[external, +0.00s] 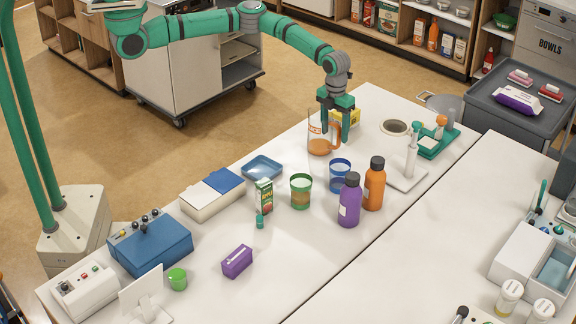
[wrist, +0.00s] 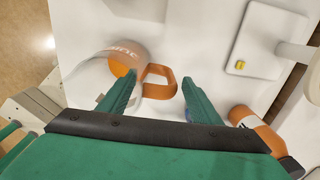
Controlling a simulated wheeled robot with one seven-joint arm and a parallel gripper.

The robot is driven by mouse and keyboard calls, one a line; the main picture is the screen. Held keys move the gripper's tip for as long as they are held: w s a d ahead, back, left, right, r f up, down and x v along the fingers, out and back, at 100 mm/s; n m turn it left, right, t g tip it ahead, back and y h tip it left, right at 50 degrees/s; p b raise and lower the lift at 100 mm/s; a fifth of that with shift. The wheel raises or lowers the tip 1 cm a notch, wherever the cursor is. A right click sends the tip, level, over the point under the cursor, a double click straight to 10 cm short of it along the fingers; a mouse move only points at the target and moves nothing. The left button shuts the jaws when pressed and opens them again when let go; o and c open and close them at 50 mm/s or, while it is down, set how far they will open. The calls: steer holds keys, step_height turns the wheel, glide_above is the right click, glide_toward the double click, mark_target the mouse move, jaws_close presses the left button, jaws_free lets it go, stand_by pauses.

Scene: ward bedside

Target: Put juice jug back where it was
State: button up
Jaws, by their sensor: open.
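The juice jug (external: 320,147) is clear, with orange liquid low inside, and looks upright on the white table near its far edge. In the wrist view the jug (wrist: 124,60) shows printed lettering and an orange handle (wrist: 157,92). My gripper (external: 337,128) points down at the handle side of the jug. In the wrist view my gripper (wrist: 158,82) is open, with the handle between its green fingers. I cannot tell whether the fingers touch the handle.
A blue cup (external: 340,177), purple bottle (external: 349,205) and orange bottle (external: 374,188) stand nearer the front. A yellow box (external: 354,117) is just behind my gripper. A tape-like ring (external: 395,127) and white stand (external: 409,175) are to the right.

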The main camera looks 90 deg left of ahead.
step_height(320, 180, up, 8)
steer(key=shift+s+r, duration=0.15)
stand_by(0.6)
